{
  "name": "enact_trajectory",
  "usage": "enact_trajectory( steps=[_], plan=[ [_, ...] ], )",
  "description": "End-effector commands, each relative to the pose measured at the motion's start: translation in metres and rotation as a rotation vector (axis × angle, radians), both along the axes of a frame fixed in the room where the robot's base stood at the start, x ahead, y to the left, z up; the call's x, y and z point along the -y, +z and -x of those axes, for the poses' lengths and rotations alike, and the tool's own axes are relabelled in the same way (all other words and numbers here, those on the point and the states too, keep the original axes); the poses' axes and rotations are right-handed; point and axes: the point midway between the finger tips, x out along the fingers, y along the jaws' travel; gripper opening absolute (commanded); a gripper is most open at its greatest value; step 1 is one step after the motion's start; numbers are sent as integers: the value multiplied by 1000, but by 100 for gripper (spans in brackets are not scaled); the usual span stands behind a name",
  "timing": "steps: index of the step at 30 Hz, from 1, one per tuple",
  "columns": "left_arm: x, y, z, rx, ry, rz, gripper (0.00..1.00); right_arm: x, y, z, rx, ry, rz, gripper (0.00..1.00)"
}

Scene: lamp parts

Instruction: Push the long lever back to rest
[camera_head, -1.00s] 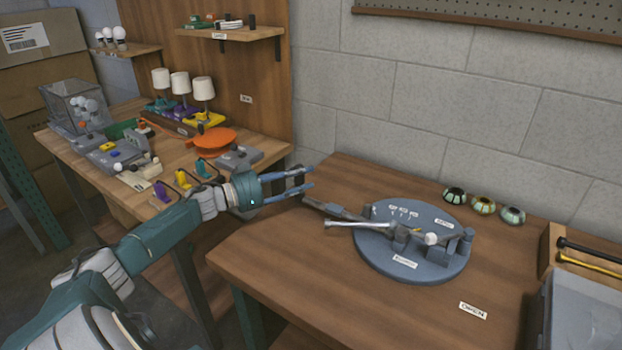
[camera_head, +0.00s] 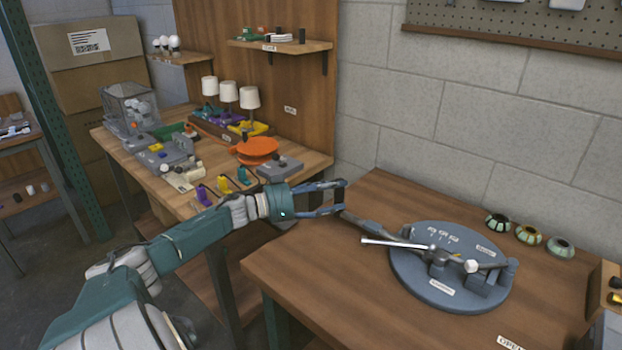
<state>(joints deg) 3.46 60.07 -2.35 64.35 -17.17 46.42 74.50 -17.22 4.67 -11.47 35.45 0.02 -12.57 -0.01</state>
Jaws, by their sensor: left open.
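A round blue-grey turntable base (camera_head: 410,278) sits on the right wooden table. A long dark grey lever (camera_head: 372,226) reaches from it toward the left, its end sticking out past the disc. A thinner silver rod (camera_head: 385,242) lies just in front of the dark lever and ends in the air left of the disc. A white knob (camera_head: 471,266) shows on the disc's right part. My left gripper (camera_head: 338,198) is open and empty, with its fingertips at the dark lever's far left end. Whether they touch it I cannot tell. My right gripper is not in view.
Several ringed cups, one of them green (camera_head: 528,235), stand at the back right. A wooden box (camera_head: 603,282) is at the right edge. The left bench (camera_head: 150,170) holds lamps, an orange disc (camera_head: 257,147) and small parts. The right table's front left is clear.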

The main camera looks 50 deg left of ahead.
Motion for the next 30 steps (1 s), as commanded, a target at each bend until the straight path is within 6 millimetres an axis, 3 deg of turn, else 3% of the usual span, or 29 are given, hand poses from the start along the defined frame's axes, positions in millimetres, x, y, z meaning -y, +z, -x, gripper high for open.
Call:
enact_trajectory(
  steps=[9,15,21,30],
  plan=[
    [-25,-3,56,-7,1,-2,54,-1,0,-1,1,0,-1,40],
    [-37,-2,81,-3,2,-1,54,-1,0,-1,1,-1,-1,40],
    [-43,0,92,1,2,-2,54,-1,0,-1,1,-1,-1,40],
    [-43,0,93,1,2,-2,54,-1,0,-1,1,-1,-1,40]
  ],
)
